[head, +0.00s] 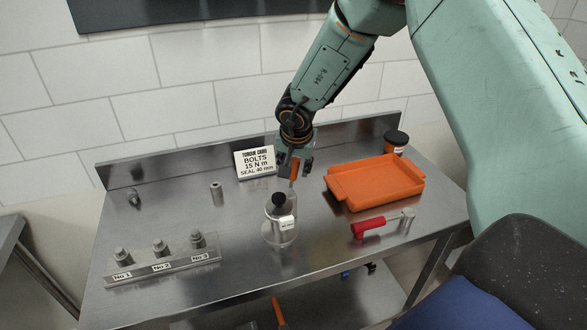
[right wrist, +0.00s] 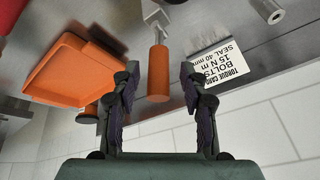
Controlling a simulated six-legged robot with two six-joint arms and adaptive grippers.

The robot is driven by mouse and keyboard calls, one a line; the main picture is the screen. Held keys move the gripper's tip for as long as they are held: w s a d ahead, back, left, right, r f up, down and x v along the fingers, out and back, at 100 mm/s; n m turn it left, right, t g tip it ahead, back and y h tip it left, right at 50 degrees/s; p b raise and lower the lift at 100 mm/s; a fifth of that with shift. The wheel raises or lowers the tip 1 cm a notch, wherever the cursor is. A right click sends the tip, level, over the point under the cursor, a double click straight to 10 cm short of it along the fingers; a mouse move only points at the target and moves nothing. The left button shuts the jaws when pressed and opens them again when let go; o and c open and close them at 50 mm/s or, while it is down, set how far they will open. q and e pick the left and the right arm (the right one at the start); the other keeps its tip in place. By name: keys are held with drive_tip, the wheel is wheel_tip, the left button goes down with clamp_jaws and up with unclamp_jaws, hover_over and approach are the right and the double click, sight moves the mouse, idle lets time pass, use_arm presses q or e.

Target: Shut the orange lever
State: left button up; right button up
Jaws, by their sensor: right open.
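The orange lever (head: 294,171) stands out from the back of a small metal fixture with a black knob (head: 279,200), near the middle of the steel bench. My right gripper (head: 296,162) is over the lever, its fingers apart on either side of it. In the right wrist view the orange lever (right wrist: 158,72) shows between the open fingertips of my right gripper (right wrist: 160,80), with a gap to each finger. I cannot tell how deep it lies between them. A metal link joins it to the fixture at the top of that view. My left gripper is not in view.
An orange tray (head: 380,204) and a red-handled tool (head: 369,228) lie to the right, with a black-capped jar (head: 396,138) behind. A torque card (head: 254,163) stands close to the left of the gripper. A numbered bolt rack (head: 165,265) is at the front left.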

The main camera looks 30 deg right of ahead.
drive_tip(key=shift+w+d+f, duration=0.1)
drive_tip(key=shift+d+f, duration=0.15)
drive_tip(key=shift+f, duration=0.25)
drive_tip(key=shift+a+r, duration=0.2)
drive_tip(key=shift+a, duration=0.1)
drive_tip(key=shift+w+d+f, duration=0.1)
drive_tip(key=shift+d+f, duration=0.05)
drive_tip(key=shift+f, duration=0.05)
drive_tip(key=c, duration=0.4)
drive_tip(key=shift+d, duration=0.1)
drive_tip(key=c, duration=0.3)
clamp_jaws()
